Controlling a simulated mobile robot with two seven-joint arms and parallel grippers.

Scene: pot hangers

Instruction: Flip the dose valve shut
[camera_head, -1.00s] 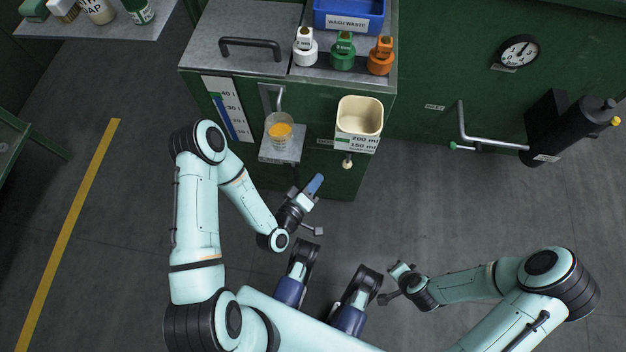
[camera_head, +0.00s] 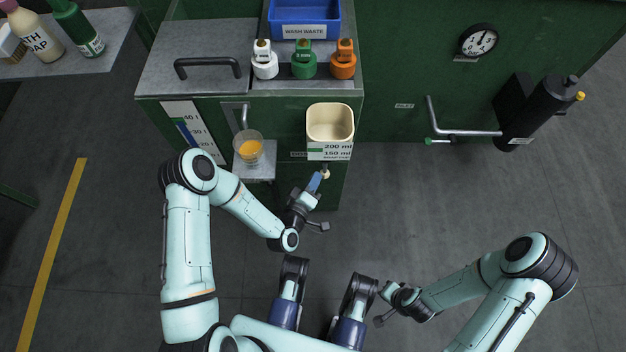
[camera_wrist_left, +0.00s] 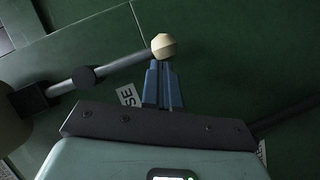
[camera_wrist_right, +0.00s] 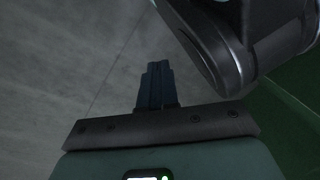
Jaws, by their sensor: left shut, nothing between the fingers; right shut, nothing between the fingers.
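The dose valve's lever shows in the left wrist view as a grey rod (camera_wrist_left: 115,68) ending in a cream ball knob (camera_wrist_left: 163,46). In the head view the knob (camera_head: 325,175) shows below the cream dose cup (camera_head: 330,121) on the cabinet front. My left gripper (camera_wrist_left: 160,66) is shut and empty. Its blue fingertips are right at the knob; I cannot tell whether they touch it. The left gripper also shows in the head view (camera_head: 315,183). My right gripper (camera_wrist_right: 157,66) is shut and empty, away from the cabinet.
A clear beaker with orange contents (camera_head: 249,148) stands on a small shelf left of the dose cup. A grey pipe handle (camera_head: 465,132) juts out at right. The floor between is clear.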

